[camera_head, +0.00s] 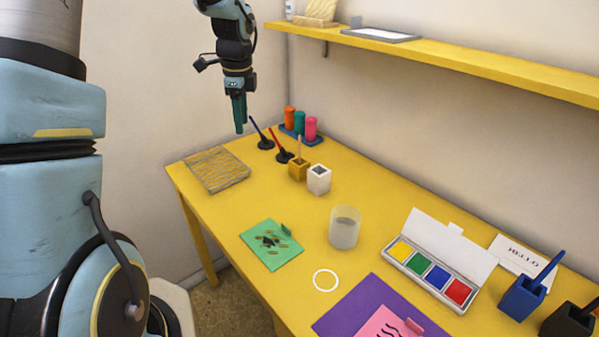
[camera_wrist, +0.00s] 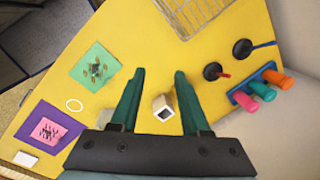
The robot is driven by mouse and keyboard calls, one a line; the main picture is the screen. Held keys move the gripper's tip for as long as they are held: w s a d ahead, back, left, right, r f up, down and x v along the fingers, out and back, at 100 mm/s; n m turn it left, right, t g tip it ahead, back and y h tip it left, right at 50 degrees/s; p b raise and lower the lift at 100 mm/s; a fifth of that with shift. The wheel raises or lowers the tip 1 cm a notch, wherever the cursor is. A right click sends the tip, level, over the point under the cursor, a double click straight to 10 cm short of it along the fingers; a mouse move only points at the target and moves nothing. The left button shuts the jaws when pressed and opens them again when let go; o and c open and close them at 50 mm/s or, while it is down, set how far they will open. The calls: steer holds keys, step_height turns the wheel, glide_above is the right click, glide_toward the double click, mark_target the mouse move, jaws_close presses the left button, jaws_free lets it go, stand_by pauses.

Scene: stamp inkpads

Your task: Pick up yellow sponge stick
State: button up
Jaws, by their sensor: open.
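A small yellow block-shaped holder (camera_head: 298,172) with a thin tan stick standing up from it is at the back of the yellow table in the head view; it looks like the yellow sponge stick. A white square cup (camera_head: 319,180) stands right beside it. My gripper (camera_head: 240,128) points down, high above the back left of the table, clear of everything. In the wrist view my gripper (camera_wrist: 160,73) is open and empty, with the white cup (camera_wrist: 165,113) seen between its fingers. The yellow holder is hard to tell from the table there.
Two black-based tools with red (camera_head: 277,142) and blue (camera_head: 258,130) handles stand near a rack of coloured cylinders (camera_head: 300,127). A yellow shelf (camera_head: 450,60) runs above.

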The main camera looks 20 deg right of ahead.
mark_target(299, 136)
steer(key=w+d+f+m, duration=0.1)
steer(key=d+m, duration=0.3)
steer(key=d, duration=0.1)
steer(key=d+f+m+b, duration=0.1)
steer(key=d+f+m, duration=0.1)
steer(key=d+m, duration=0.2)
steer(key=w+d+f+m+b, duration=0.1)
steer(key=d+f+m, duration=0.1)
steer(key=d+m, duration=0.3)
steer(key=shift+w+d, duration=0.2)
steer(key=shift+d, duration=0.6)
steer(key=shift+w+d, duration=0.15)
steer(key=shift+d, duration=0.6)
steer(key=f+p, duration=0.1)
steer(key=f, duration=0.2)
steer(key=w+f+p, duration=0.1)
steer(key=f, duration=0.3)
steer(key=f+p, duration=0.1)
steer(key=f, duration=0.2)
steer(key=shift+w+d+f, duration=0.25)
jaws_close()
